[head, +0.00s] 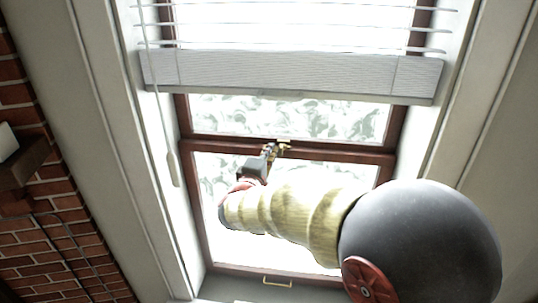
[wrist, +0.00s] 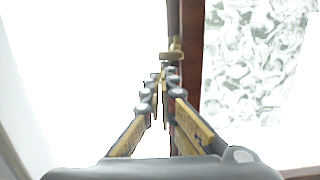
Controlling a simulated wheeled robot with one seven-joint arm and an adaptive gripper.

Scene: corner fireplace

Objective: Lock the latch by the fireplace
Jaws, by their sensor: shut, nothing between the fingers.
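The latch (head: 284,146) is a small brass-coloured fitting on the dark red-brown middle rail (head: 340,154) of the window. My gripper (head: 270,150) is at the latch's left side in the head view, with its fingers pointing up at it. In the wrist view my gripper (wrist: 164,78) is shut and empty, its fingertips together just below the brass latch (wrist: 172,55). I cannot tell whether the fingertips touch the latch. The latch's exact position, locked or unlocked, is too small to tell.
A white blind (head: 290,74) hangs over the upper window, with a cord and wand (head: 172,165) at left. White frame sides flank the opening. A brick wall (head: 70,235) with a dark ledge (head: 22,160) is at far left. A brass handle (head: 277,282) sits on the bottom rail.

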